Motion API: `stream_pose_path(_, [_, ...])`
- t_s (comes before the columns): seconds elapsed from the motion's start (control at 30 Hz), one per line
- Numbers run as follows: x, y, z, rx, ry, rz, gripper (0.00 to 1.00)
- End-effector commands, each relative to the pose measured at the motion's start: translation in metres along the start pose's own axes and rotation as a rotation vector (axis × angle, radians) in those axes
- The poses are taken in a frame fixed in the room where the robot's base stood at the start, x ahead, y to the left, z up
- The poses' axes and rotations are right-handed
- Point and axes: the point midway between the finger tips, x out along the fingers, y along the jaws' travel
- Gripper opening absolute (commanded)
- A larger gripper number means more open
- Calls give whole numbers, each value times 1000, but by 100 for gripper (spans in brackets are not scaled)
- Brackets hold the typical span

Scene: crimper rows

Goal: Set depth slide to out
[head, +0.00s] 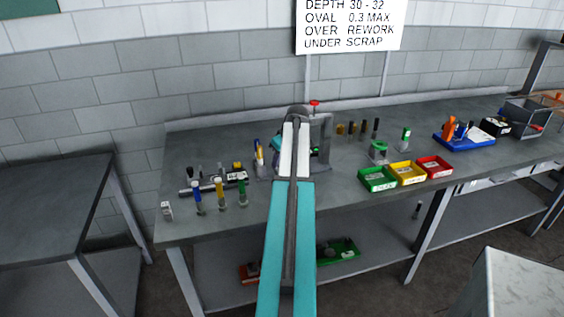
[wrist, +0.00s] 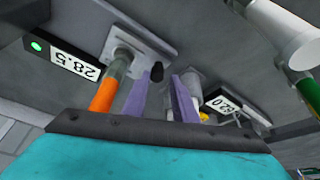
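I cannot tell for certain which part is the depth slide. In the wrist view a small black knob (wrist: 157,72) shows beyond the tips of my gripper (wrist: 161,82). The two purple fingers are apart with a gap between them, and I see nothing held; contact with the knob cannot be told. To the left, an orange-sleeved rod (wrist: 104,94) rises from a grey block. A display reading 28.5 (wrist: 62,58) has a green light and appears inverted. A display reading 62.0 (wrist: 222,104) is on the right. In the head view my arm hides the gripper.
A grey press stand with a red knob (head: 314,103) stands just right of my arm on the workbench (head: 350,190). Upright tools (head: 220,192) are on the left. Green (head: 377,186), yellow (head: 407,180) and red (head: 434,173) bins and a blue tray (head: 463,146) are on the right.

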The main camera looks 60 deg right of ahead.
Motion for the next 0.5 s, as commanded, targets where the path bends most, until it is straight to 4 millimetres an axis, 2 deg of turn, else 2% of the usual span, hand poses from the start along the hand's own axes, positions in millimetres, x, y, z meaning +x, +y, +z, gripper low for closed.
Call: stream_pose_path(0.5, [-4, 4, 4, 4, -5, 4, 35])
